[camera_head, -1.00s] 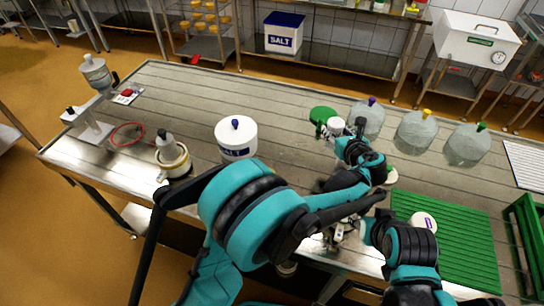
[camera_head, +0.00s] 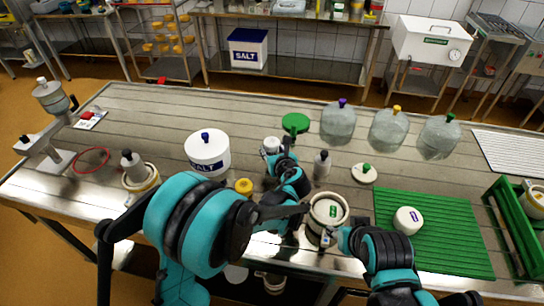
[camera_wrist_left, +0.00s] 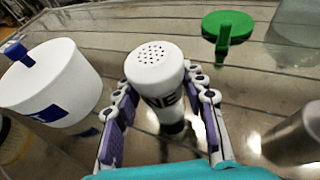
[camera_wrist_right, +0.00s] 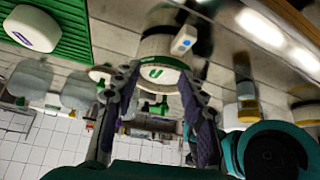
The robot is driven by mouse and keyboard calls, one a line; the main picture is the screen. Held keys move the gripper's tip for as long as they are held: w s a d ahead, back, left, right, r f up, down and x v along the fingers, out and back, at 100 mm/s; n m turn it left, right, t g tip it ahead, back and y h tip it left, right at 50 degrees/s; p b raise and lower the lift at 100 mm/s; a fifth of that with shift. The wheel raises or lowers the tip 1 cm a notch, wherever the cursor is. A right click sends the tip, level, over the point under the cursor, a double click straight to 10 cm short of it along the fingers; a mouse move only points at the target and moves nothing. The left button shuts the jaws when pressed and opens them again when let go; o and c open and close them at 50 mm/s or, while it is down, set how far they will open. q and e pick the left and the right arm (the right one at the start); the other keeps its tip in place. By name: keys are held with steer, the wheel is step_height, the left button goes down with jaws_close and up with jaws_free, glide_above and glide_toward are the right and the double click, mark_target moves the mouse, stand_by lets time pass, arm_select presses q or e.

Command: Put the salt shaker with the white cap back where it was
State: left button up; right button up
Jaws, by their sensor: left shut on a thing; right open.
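The salt shaker (camera_head: 271,144) has a white cap with holes, seen large in the left wrist view (camera_wrist_left: 154,64). Dark letters show on its body below the cap. My left gripper (camera_wrist_left: 165,90) is shut on it, one finger on each side. In the head view my left gripper (camera_head: 276,156) has it over the table, right of the white salt pot (camera_head: 207,152). Its base is hidden, so I cannot tell whether it touches the table. My right gripper (camera_head: 327,238) is open at the near side of a round white mould (camera_head: 327,212) with a green mark.
A yellow-capped jar (camera_head: 244,186) stands left of my left gripper. A grey metal bottle (camera_head: 322,166) and a green round item (camera_head: 296,122) are close by. Several domed covers stand behind. A green mat (camera_head: 440,245) with a white cheese (camera_head: 407,220) lies right.

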arm_select(q)
step_height(320, 180, down, 2)
steer(key=shift+f+b, duration=0.2)
steer(key=shift+b, duration=0.1)
steer(key=shift+r, duration=0.1)
arm_select(e)
steer(key=shift+f, duration=0.55)
arm_select(q)
steer(key=shift+f, duration=0.2)
steer(key=o, duration=1.2)
arm_select(e)
steer(key=shift+f, duration=0.15)
arm_select(q)
steer(key=shift+r, duration=0.15)
